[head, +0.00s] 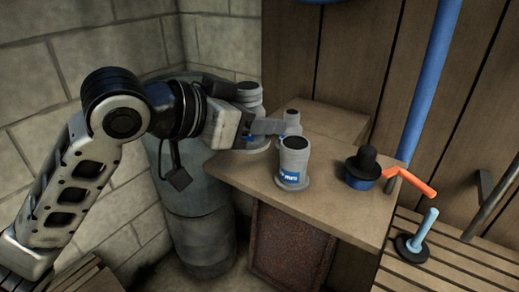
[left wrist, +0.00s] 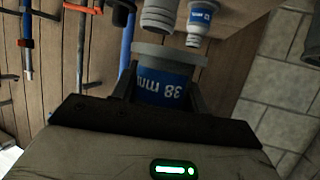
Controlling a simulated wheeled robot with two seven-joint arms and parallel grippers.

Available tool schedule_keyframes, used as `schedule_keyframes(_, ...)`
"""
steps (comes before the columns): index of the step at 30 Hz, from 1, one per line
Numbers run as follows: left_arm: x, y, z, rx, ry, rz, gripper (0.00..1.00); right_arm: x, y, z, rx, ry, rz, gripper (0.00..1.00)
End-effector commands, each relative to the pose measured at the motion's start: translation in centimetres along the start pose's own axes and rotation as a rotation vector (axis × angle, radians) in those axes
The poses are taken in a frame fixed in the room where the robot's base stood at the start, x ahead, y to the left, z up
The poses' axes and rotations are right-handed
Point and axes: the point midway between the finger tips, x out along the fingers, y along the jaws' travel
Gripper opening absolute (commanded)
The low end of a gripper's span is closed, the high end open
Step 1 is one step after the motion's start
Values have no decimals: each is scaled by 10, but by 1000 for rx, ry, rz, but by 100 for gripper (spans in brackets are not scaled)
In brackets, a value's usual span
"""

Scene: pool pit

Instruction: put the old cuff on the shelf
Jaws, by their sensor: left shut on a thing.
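My left gripper (head: 264,127) is shut on a grey cuff (head: 249,93) with a blue label, which shows above and below the finger. In the left wrist view the cuff (left wrist: 165,84), its label reading "38 mm", sits between the fingers (left wrist: 163,98). It is upright with its wide flange down, over the left back part of a wooden top (head: 340,212); I cannot tell whether it touches. Two similar grey cuffs stand there, one in front (head: 293,160) and a slimmer one behind (head: 291,118). No mark shows which is old. My right gripper is not seen.
A black-knobbed blue piece (head: 362,168) stands right of the cuffs. Beyond are an orange handle (head: 413,182), a blue pipe (head: 430,85) and a blue-handled plunger-like tool (head: 424,230) on a slatted bench (head: 450,262). A grey-green cylinder (head: 198,225) stands below my arm. The top's front right is bare.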

Motion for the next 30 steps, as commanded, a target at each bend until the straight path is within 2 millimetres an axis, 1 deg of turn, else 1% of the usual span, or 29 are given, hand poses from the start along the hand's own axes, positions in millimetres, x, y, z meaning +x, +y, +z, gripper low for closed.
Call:
schedule_keyframes(1,7,-13,3,-8,-4,-4,21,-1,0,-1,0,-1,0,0)
schedule_keyframes(6,31,-51,13,-9,-1,-3,21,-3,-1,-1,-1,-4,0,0)
schedule_keyframes(7,36,-58,15,-8,-1,-4,21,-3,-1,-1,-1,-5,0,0)
schedule_keyframes(9,46,-67,28,-8,-2,-2,21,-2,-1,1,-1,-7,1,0)
schedule_keyframes(12,59,-80,41,-6,0,-2,21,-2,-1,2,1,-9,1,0)
schedule_keyframes(16,69,-91,52,-3,1,-2,21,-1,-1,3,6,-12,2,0)
schedule_keyframes(23,79,-100,63,-3,1,-2,21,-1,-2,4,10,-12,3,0)
schedule_keyframes(27,86,-99,82,-4,0,-1,21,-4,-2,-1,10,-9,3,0)
schedule_keyframes(30,89,-99,89,-2,2,-2,21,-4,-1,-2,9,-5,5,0)
